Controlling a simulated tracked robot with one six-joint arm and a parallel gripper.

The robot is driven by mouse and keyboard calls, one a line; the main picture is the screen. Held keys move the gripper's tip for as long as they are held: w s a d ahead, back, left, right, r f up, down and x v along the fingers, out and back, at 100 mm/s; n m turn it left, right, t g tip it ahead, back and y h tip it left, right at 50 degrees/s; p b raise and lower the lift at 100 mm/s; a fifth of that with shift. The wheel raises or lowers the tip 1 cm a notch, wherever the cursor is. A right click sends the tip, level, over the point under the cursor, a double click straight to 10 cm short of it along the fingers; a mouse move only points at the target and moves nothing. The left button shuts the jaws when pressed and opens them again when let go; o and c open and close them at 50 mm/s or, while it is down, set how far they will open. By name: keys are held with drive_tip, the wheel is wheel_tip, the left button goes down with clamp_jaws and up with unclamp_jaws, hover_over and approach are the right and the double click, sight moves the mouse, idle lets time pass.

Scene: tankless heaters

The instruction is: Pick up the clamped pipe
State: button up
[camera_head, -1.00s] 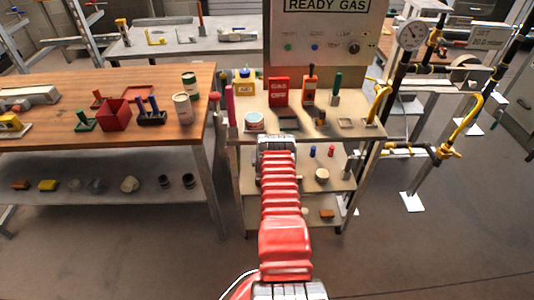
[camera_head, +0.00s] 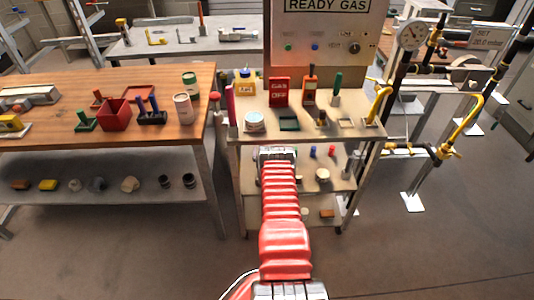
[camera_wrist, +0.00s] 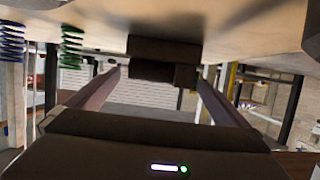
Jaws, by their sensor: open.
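I cannot pick out the clamped pipe with certainty. A yellow bent pipe (camera_head: 377,101) stands on a small base at the right end of the cart top in the head view. A grey piece (camera_head: 238,35) that may be a clamp with a pipe lies on the far table. My arm's end (camera_head: 277,154) is at the cart's front edge, and its jaws are hidden there. In the wrist view my gripper (camera_wrist: 159,74) is open, its two fingers spread wide. A dark block (camera_wrist: 165,48) shows beyond and between the fingertips; contact is unclear.
The cart (camera_head: 240,131) carries a tin (camera_head: 254,121), a red box (camera_head: 279,92) and other small items, with lower shelves beneath. A wooden bench (camera_head: 60,134) stands left. A piping frame with a gauge (camera_head: 412,35) stands right. Blue and green springs (camera_wrist: 71,46) show in the wrist view.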

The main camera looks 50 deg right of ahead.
drive_tip(key=shift+w+d+f, duration=0.2)
drive_tip(key=shift+w+d, duration=0.1)
drive_tip(key=shift+c, duration=0.6)
drive_tip(key=c, duration=1.8)
drive_tip(key=shift+w+d+r, duration=0.1)
drive_tip(key=shift+r, duration=0.1)
